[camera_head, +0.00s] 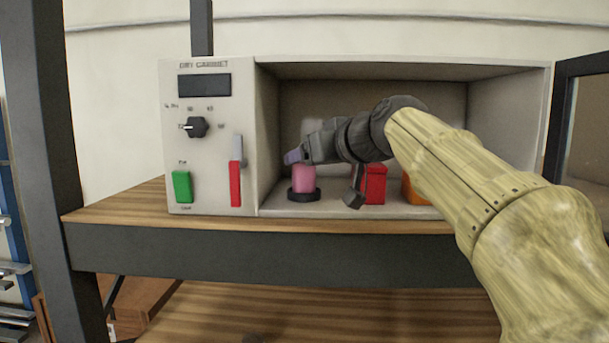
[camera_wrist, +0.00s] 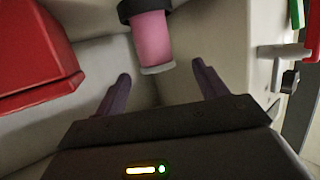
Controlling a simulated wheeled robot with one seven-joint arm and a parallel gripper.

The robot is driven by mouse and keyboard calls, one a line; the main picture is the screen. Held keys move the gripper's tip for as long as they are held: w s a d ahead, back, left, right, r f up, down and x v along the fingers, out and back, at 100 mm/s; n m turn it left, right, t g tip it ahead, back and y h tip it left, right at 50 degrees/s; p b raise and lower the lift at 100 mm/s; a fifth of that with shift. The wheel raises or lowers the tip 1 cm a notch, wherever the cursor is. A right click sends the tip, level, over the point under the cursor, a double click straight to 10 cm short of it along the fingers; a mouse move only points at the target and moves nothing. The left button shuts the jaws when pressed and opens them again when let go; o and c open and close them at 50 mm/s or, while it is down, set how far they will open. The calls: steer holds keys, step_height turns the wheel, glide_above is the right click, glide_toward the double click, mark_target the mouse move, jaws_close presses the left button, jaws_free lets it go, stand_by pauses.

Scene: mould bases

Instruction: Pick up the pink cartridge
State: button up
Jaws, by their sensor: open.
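The pink cartridge (camera_head: 303,179) stands upright on a black round base (camera_head: 304,195) inside the open cabinet, near its left wall. In the wrist view the cartridge (camera_wrist: 152,42) hangs in from the top, its pale end toward my gripper and the black base (camera_wrist: 142,8) at its far end. My gripper (camera_wrist: 162,82) is open, its two dark fingers apart with nothing between them. The cartridge lies just beyond the fingertips, roughly in line with the gap. In the head view my arm reaches into the cabinet and partly hides the gripper, which is beside the cartridge.
A red block (camera_head: 374,184) stands right of the cartridge and fills the left of the wrist view (camera_wrist: 35,55). An orange object (camera_head: 413,192) is farther right, partly hidden by my arm. The cabinet's control panel (camera_head: 207,150) with knob and switches is left of the opening.

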steer(key=shift+w, duration=0.1)
steer(key=p+x, duration=0.3)
steer(key=x, duration=0.2)
steer(key=shift+d, duration=0.15)
steer(key=shift+w+f, duration=0.15)
steer(key=shift+f, duration=0.05)
steer(key=c, duration=1.1)
steer(key=shift+c, duration=0.2)
steer(key=shift+r, duration=0.1)
